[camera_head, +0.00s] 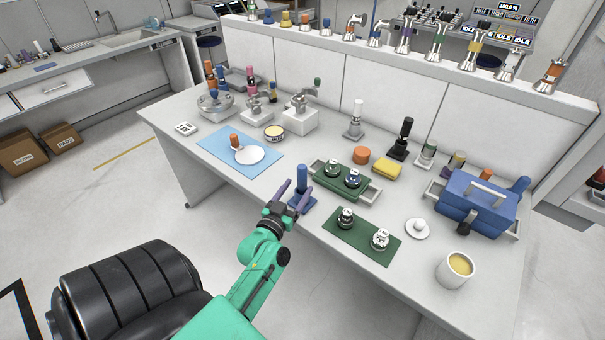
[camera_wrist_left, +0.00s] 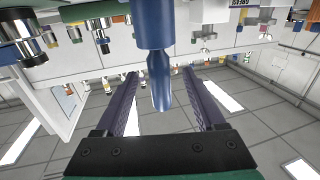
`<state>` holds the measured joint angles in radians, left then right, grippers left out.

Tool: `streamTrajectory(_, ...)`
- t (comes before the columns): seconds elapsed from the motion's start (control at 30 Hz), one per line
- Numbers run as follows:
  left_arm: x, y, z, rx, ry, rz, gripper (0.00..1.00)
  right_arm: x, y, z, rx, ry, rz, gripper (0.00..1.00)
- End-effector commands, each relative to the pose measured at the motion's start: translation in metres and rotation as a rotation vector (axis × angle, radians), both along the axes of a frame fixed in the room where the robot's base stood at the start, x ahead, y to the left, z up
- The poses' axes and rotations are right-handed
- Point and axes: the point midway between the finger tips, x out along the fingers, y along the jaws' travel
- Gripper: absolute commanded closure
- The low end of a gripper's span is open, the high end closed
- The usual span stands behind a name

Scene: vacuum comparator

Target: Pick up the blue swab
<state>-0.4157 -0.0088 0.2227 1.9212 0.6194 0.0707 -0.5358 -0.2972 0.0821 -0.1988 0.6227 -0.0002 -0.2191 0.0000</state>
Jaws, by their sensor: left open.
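The blue swab (camera_head: 302,174) stands upright in a blue holder (camera_head: 303,203) near the front edge of the bench. In the left wrist view the swab (camera_wrist_left: 154,28) hangs from the top of the picture, and its narrower end shows between my finger lines. My left gripper (camera_head: 296,188) is open at the swab, with its purple fingers to either side. I cannot tell whether a finger touches it. The fingers also show spread apart in the left wrist view (camera_wrist_left: 162,82). My right gripper is not in view.
Right of the swab are a green tray (camera_head: 325,175) and a green mat (camera_head: 340,237), both with small weights. A blue mat (camera_head: 213,150) with a white dish lies left. A blue box (camera_head: 470,210) and a cup (camera_head: 455,270) stand at the right.

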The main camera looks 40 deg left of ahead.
Motion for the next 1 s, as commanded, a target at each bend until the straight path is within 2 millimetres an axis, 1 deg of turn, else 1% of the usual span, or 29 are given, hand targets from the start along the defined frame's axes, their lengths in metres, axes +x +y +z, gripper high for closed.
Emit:
streamTrajectory(0.03,0.009,0.002,0.002,0.001,0.0,-0.001,0.29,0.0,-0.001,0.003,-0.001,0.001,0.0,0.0)
streamTrajectory(0.17,0.024,0.006,0.002,0.002,0.001,-0.002,0.29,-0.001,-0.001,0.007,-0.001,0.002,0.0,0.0)
streamTrajectory(0.27,0.044,0.01,0.002,0.002,0.001,-0.002,0.29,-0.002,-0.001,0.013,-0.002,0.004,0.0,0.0)
streamTrajectory(0.3,0.051,0.012,0.001,0.002,0.001,-0.001,0.29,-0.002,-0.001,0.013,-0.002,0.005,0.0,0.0)
streamTrajectory(0.37,0.06,0.014,-0.001,0.002,0.001,-0.001,0.29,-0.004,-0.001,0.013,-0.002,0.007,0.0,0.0)
streamTrajectory(0.43,0.066,0.016,-0.002,0.001,0.003,-0.001,0.29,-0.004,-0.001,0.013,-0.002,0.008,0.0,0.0)
streamTrajectory(0.6,0.066,0.016,-0.003,0.001,0.003,-0.001,0.29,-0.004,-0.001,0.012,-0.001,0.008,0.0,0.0)
streamTrajectory(0.63,0.066,0.016,-0.003,0.001,0.003,-0.001,0.32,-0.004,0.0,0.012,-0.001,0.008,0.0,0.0)
streamTrajectory(0.67,0.066,0.016,-0.003,0.001,0.003,-0.001,0.44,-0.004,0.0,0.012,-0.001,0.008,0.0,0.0)
streamTrajectory(0.7,0.066,0.016,-0.003,0.001,0.003,-0.001,0.59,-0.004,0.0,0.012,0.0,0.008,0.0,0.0)
streamTrajectory(0.77,0.066,0.016,-0.003,0.0,0.003,-0.001,0.82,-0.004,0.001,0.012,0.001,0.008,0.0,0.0)
streamTrajectory(0.8,0.066,0.016,-0.003,0.001,0.004,-0.001,0.97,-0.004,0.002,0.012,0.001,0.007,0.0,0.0)
streamTrajectory(0.83,0.066,0.016,-0.003,0.001,0.004,-0.001,1.0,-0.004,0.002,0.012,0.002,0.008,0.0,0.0)
streamTrajectory(1.0,0.066,0.016,-0.003,0.001,0.003,-0.001,1.0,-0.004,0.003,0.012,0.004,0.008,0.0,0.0)
